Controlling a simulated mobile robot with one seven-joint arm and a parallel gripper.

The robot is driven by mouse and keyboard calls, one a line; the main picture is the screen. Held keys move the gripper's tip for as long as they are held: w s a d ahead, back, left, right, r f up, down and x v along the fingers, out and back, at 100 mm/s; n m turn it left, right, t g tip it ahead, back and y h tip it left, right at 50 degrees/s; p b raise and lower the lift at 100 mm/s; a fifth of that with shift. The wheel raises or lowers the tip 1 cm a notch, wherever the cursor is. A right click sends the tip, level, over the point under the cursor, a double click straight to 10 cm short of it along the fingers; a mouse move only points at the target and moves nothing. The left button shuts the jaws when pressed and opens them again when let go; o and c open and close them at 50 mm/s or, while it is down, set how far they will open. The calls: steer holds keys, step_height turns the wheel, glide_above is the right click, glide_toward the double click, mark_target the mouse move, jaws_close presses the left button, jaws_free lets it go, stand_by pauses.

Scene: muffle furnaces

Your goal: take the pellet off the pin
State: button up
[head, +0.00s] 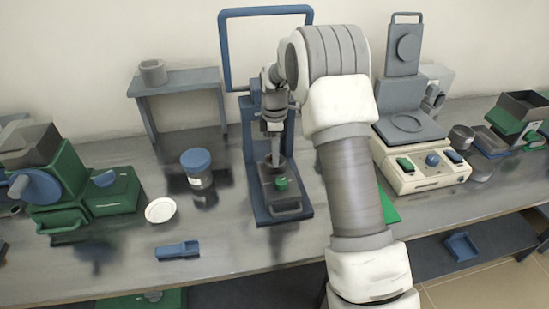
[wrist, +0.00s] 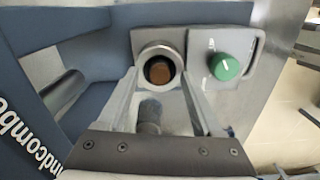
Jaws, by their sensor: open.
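In the wrist view a brown round pellet (wrist: 159,71) shows inside a pale metal ring (wrist: 145,54), on a blue and grey press. Whether it rests on a pin is hard to tell, as I look at it nearly end-on. A grey rod-like part (wrist: 150,112) shows between my fingers, nearer to me. My gripper (wrist: 160,84) is open, one finger on each side of the ring, with nothing held. In the head view my gripper (head: 272,131) points down over the press (head: 263,216); the pellet cannot be made out there.
A green knob (wrist: 224,66) sits on the press just right of the ring. The press's blue frame (wrist: 95,100) stands close on the left. On the bench are a blue-lidded jar (head: 197,168), a white dish (head: 160,210) and a cream-coloured device (head: 420,165).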

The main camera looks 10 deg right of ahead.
jaws_close()
stand_by(0.3)
steer(key=shift+r, duration=0.1)
